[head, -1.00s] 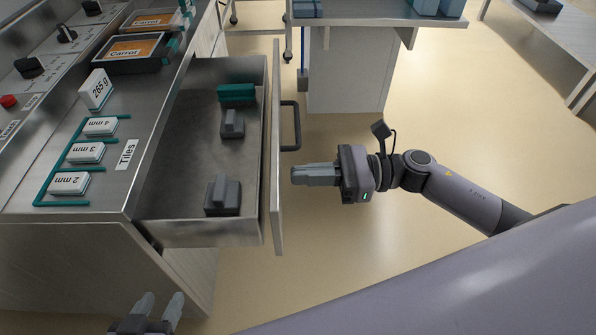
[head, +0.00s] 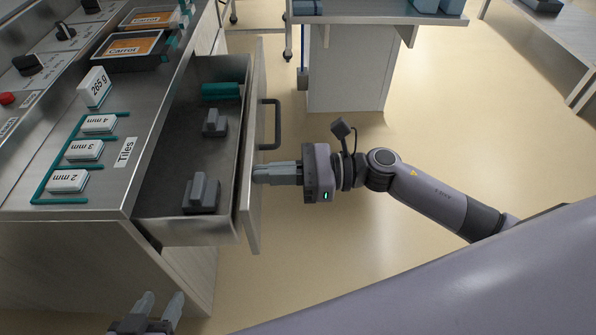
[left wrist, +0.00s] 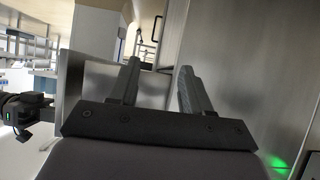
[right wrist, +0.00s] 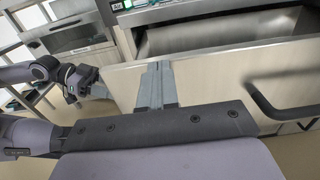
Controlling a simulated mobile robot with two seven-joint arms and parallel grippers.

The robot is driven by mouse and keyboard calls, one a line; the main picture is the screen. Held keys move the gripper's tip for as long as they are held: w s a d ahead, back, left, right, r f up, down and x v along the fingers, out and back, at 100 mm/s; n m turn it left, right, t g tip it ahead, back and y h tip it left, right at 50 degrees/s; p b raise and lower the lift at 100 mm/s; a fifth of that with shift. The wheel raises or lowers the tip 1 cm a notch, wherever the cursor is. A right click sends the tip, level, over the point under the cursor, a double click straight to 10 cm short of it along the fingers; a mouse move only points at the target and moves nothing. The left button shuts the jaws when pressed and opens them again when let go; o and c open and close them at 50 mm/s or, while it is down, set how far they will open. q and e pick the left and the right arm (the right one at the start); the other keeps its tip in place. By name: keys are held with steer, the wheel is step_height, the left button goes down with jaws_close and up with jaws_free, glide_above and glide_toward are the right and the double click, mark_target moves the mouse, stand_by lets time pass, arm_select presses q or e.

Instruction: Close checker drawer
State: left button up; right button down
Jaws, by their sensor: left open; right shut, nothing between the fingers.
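The checker drawer (head: 157,228) stands partly open under the steel counter. Two dark grey blocks with raised grips and a teal piece (head: 221,91) lie inside it. Its front panel (head: 254,205) carries a dark bar handle (head: 277,125). My right gripper (head: 256,175) is shut and empty, its fingertips at the outer face of the front panel, nearer than the handle. In the right wrist view the closed fingers (right wrist: 157,68) point at the panel, left of the handle (right wrist: 285,108); contact looks likely but is not certain. My left gripper (head: 160,305) is open and empty, low near the cabinet.
The counter (head: 105,190) holds white tiles in a teal rack, a 265 g block (head: 95,87) and dark trays labelled Carrot (head: 130,50). Another table (head: 390,18) stands behind. The floor right of the drawer is clear, apart from my arm.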

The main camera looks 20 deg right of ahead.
arm_select(q)
steer(key=shift+w+d+r+t+h+b, duration=0.3)
steer(key=shift+w+d+r+b, duration=0.15)
steer(key=shift+d+r+b, duration=0.4)
arm_select(e)
steer(key=x, duration=1.4)
arm_select(q)
steer(key=shift+s+a+f, duration=0.1)
steer(key=shift+f, duration=0.2)
